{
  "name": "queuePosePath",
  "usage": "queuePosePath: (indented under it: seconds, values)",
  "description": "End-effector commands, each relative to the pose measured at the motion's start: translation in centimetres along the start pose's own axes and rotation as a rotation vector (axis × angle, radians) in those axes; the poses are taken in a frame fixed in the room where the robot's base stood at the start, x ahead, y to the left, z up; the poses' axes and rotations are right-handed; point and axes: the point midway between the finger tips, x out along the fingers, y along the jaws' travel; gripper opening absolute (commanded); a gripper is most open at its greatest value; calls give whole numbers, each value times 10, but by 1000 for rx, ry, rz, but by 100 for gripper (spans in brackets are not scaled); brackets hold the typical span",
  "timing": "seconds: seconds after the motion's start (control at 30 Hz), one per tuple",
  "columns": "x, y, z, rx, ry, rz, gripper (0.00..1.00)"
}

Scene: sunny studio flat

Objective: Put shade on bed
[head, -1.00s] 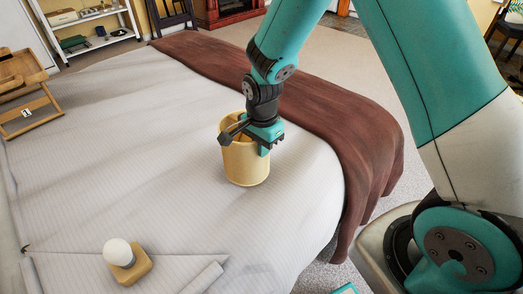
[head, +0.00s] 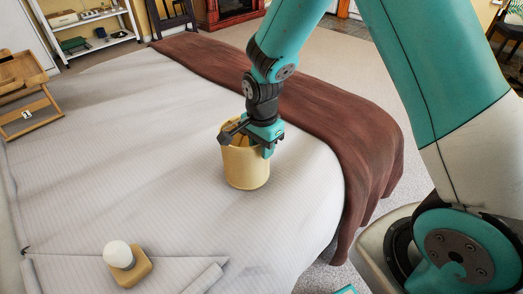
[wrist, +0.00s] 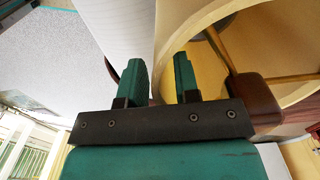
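The shade (head: 246,168) is a yellow open-topped cylinder standing upright on the bed (head: 150,160). My gripper (head: 247,142) points down at its top rim. In the wrist view my gripper (wrist: 158,82) has its two green fingers apart, with the edge of the shade wall (wrist: 205,35) between them. There seems to be a gap between the fingers and the wall. The shade's inside shows only in part, with a spoke across it. The lamp base with a round white bulb (head: 118,254) stands on the bed at the lower left.
A brown blanket (head: 330,130) covers the foot of the bed. A wooden tray stand (head: 25,95) is at the left edge. A white shelf (head: 95,25) stands behind. Bare white cover lies between the shade and the lamp base.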

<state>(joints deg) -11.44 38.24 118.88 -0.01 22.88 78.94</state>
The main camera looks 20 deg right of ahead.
Motion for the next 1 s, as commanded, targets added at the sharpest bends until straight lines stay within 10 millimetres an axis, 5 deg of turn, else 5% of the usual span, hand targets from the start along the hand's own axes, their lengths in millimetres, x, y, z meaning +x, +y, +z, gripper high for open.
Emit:
queuePosePath:
  seconds: [0.3,0.63,0.77,1.0]
  values:
    - [-73,-1,0,0,1,-5,29]
    - [-112,4,5,-49,-9,-10,29]
    - [-140,23,26,-290,-51,-51,29]
    - [-203,100,93,-1070,-128,-217,29]
